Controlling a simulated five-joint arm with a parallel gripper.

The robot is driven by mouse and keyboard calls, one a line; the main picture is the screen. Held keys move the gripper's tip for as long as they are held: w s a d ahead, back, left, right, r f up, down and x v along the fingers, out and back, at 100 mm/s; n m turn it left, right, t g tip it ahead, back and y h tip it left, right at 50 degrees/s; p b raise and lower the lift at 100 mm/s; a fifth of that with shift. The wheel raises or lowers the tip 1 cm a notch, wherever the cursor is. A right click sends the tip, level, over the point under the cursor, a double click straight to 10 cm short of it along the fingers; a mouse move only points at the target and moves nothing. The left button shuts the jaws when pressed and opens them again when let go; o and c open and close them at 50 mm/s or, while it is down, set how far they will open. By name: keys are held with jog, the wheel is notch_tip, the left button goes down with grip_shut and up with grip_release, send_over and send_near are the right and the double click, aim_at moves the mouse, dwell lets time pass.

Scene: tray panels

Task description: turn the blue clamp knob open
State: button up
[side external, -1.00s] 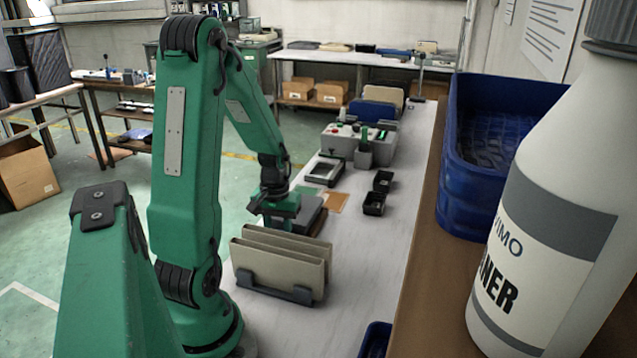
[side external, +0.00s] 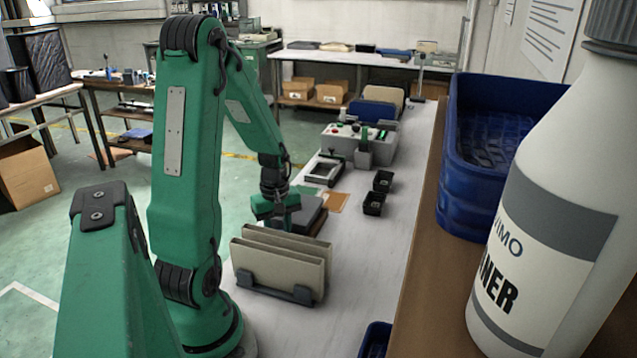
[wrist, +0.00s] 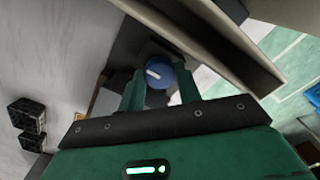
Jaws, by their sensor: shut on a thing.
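The blue clamp knob (wrist: 158,75) shows in the wrist view, round, with a short white mark on its face. The mark lies slightly tilted across the picture. My gripper (wrist: 161,85) is shut on the knob, one green finger on each side of it. In the side external view my gripper (side external: 276,212) points down just behind the beige panels, beside a dark grey block (side external: 311,212). The knob is hidden there by the gripper and panels.
Beige panels (side external: 279,262) stand upright in a dark rack close in front of my gripper; one panel edge (wrist: 205,40) runs near the fingers in the wrist view. Two small black bins (side external: 374,203) and a grey control box (side external: 350,138) stand farther along the bench.

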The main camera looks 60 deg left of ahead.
dwell(0.3)
jog(key=o, duration=1)
jog(key=shift+r, duration=0.15)
jog(key=shift+r, duration=3.8)
